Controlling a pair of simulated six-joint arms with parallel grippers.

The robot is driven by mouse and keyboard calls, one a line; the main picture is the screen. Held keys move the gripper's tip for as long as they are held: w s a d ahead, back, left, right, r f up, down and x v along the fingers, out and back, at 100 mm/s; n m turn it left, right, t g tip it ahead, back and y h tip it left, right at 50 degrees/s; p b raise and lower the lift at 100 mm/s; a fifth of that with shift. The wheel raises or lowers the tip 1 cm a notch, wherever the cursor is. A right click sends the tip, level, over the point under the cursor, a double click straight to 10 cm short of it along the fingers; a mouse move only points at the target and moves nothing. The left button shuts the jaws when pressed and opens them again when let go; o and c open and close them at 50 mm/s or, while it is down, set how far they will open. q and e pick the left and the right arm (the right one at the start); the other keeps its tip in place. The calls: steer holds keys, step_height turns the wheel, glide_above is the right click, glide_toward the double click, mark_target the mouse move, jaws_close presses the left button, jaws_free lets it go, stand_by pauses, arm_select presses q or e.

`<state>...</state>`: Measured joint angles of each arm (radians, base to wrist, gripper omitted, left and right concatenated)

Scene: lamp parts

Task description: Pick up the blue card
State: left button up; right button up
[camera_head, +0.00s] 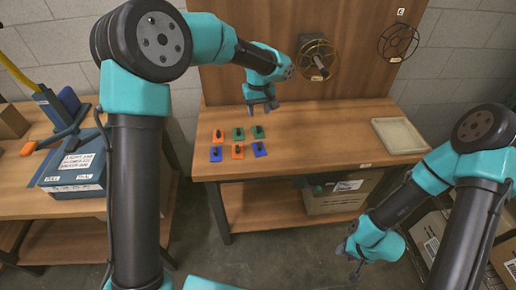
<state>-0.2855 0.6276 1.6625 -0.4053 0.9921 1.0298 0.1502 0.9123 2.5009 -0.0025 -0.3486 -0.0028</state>
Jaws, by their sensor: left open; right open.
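Two blue cards lie on the wooden table (330,130) in the front row of a small grid, one at the left end (214,158) and one at the right end (261,153). Each card has a small black upright piece on it. My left gripper (261,109) is open and empty, pointing down behind the back row of cards, apart from both blue cards. My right gripper (349,264) is open and low in front of the table, far from the cards. Its fingers are small in the view.
An orange card (238,155) lies between the blue ones. An orange card (217,139) and two green cards (239,137) (259,135) form the back row. A beige tray (400,136) sits at the table's right. Wire lamp cages hang from the back panel. The table's middle is clear.

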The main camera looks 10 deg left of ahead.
arm_select(q)
steer(key=shift+f, duration=0.1)
glide_above(259, 144)
step_height(259, 144, down, 12)
steer(key=shift+s+a+r, duration=0.1)
stand_by(0.4)
steer(key=shift+f, duration=0.25)
steer(key=shift+f, duration=2.5)
steer(key=shift+c, duration=0.3)
jaws_close()
